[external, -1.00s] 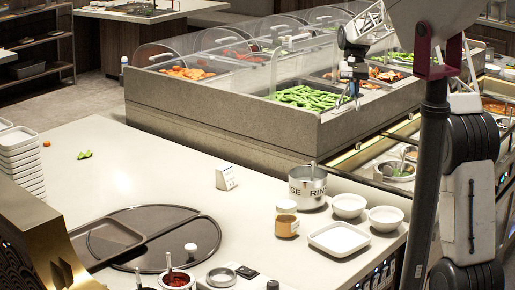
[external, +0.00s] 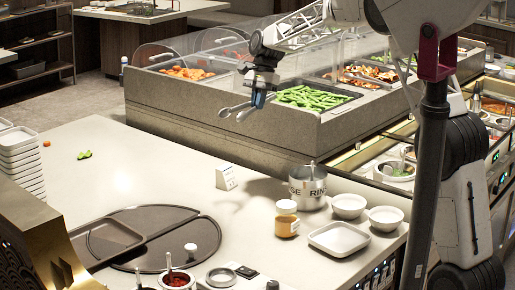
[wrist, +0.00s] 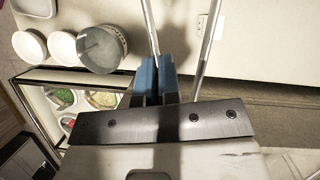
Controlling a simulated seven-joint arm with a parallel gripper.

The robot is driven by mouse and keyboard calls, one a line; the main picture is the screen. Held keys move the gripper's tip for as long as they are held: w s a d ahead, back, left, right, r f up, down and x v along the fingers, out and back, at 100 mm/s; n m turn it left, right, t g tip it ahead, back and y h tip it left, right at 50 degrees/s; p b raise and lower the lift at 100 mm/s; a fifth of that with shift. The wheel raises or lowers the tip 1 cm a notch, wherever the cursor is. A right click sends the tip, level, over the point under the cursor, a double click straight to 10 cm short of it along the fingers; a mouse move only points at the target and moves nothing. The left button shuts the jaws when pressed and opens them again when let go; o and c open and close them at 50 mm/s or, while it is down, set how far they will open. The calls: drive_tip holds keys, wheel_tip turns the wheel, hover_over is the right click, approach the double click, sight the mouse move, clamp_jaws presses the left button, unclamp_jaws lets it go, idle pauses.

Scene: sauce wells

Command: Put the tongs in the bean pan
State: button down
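The metal tongs (external: 229,111) hang from my gripper (external: 257,97), their two arms spread and their tips pointing down and left. In the wrist view my gripper (wrist: 157,78) has its blue fingers close together around one tong arm, and the tongs (wrist: 212,30) show as two thin arms running up and out of the picture. The bean pan (external: 354,97), filled with green beans, sits in the buffet counter to the right of my gripper. The tongs are apart from it, in the air in front of the counter's grey side.
A rinse pot (external: 308,199), white bowls (external: 348,206), a square plate (external: 339,239) and a jar (external: 287,222) stand on the front table. Clear guards (external: 222,50) rise over the buffet. A pan of orange food (external: 188,72) lies left. The table's middle is largely clear.

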drive_tip(key=s+a+m+t+y, duration=0.1)
drive_tip(key=s+a+m, duration=0.2)
drive_tip(key=s+a, duration=0.95)
drive_tip(key=s+a+m+t+y, duration=0.1)
drive_tip(key=s+a+m, duration=0.2)
drive_tip(key=s+a, duration=0.95)
drive_tip(key=w+a+f, duration=0.1)
drive_tip(key=f, duration=0.6)
drive_tip(key=w+a+f, duration=0.1)
drive_tip(key=f, duration=0.7)
drive_tip(key=w+a+f, duration=0.1)
drive_tip(key=a+f, duration=0.1)
drive_tip(key=f, duration=0.5)
drive_tip(key=shift+f, duration=0.15)
drive_tip(key=shift+a, duration=0.15)
hover_over(123, 214)
drive_tip(key=d, duration=0.1)
drive_tip(key=shift+w+f, duration=0.2)
drive_tip(key=shift+f, duration=0.5)
drive_tip(key=shift+f, duration=0.15)
drive_tip(key=shift+f, duration=1.65)
drive_tip(key=shift+f, duration=0.1)
